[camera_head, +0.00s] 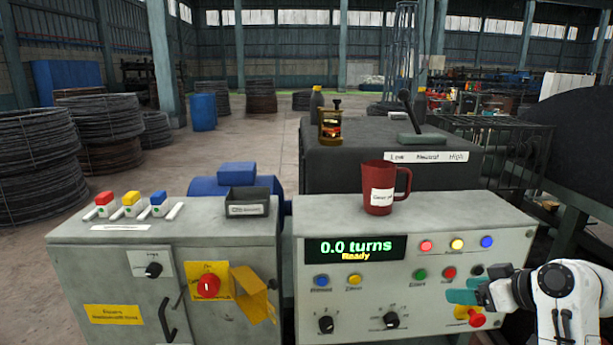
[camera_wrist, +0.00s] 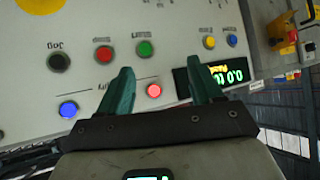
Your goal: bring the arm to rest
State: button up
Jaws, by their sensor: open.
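My gripper (camera_head: 462,291) is at the right of the head view, in front of the grey control panel (camera_head: 330,285). Its two teal fingers point left across the panel face. In the wrist view my gripper (camera_wrist: 160,72) shows its fingers spread apart, with nothing between them but the panel face and a lit red lamp (camera_wrist: 154,90). I cannot tell whether the fingertips touch the panel. My white arm comes in from the right edge.
A red mug (camera_head: 378,192) stands on the panel top. The display (camera_head: 355,248) reads "0.0 turns" and "Ready". A red knob (camera_head: 476,320) sits just below my gripper. A yellow flap (camera_head: 250,290) juts from the left cabinet. A lever (camera_head: 406,108) stands behind.

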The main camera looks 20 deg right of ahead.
jog(key=s+a+f+m+g, duration=0.1)
jog(key=s+a+f+g, duration=0.1)
jog(key=s+a+f, duration=0.45)
jog(key=s+a+f+g, duration=0.2)
jog(key=s+a+f, duration=0.2)
jog(key=a+f, duration=0.45)
jog(key=s+a+f+g+h, duration=0.1)
jog(key=s+f, duration=0.2)
jog(key=s, duration=0.4)
jog(key=s+a+f+g+h, duration=0.1)
jog(key=s+f+g, duration=0.1)
jog(key=s, duration=0.5)
jog(key=s+a+f+m+g, duration=0.1)
jog(key=s+a+f+g, duration=0.1)
jog(key=s+f, duration=0.2)
jog(key=s, duration=0.3)
jog(key=shift+h, duration=0.4)
jog(key=shift+o, duration=0.3)
jog(key=shift+w+a+f, duration=0.1)
jog(key=shift+a, duration=0.05)
